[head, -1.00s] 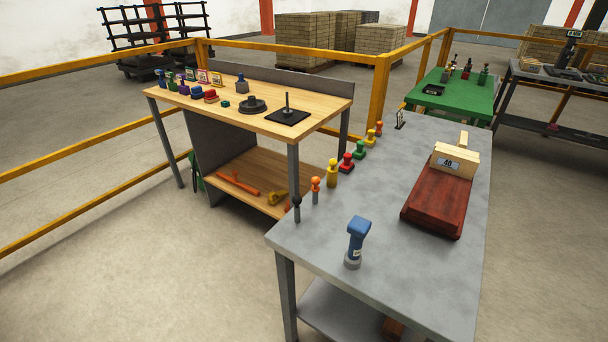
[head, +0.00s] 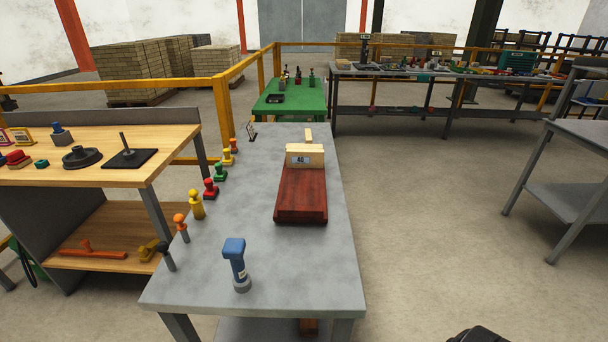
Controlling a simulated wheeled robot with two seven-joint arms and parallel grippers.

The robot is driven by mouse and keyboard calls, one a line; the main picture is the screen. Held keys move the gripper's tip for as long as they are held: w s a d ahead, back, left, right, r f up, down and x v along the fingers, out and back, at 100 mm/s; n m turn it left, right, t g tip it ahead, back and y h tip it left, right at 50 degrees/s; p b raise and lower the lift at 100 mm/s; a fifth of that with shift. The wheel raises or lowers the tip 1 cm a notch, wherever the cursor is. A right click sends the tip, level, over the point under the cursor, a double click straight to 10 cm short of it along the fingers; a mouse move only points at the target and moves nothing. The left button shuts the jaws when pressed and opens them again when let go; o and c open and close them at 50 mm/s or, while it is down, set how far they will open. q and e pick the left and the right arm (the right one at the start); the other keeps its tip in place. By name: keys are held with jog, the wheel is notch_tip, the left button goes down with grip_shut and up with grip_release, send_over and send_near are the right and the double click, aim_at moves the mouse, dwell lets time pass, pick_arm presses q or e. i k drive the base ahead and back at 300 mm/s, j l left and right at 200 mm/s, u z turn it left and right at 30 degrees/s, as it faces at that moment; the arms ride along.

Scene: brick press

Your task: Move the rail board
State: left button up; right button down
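A dark red-brown board (head: 302,196) lies flat on the grey table (head: 265,265), right of its middle. It may be the rail board, but I see no rails or label on it. A pale wooden block (head: 304,153) with a plate reading 40 stands at the board's far end, and a pale strip extends behind it. Another reddish-brown piece (head: 308,327) shows partly under the table top; most of it is hidden.
A blue-topped stamp-like tool (head: 236,265) stands near the table's front. Several coloured knobbed tools, including a red one (head: 211,188), line its left edge. A wooden bench (head: 120,165) stands left, a green table (head: 288,105) behind. Open floor (head: 440,220) lies right.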

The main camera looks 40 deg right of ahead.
aim_at(301, 199)
jog(key=i+l, duration=0.1)
jog(key=l, duration=2.75)
jog(key=i, duration=0.05)
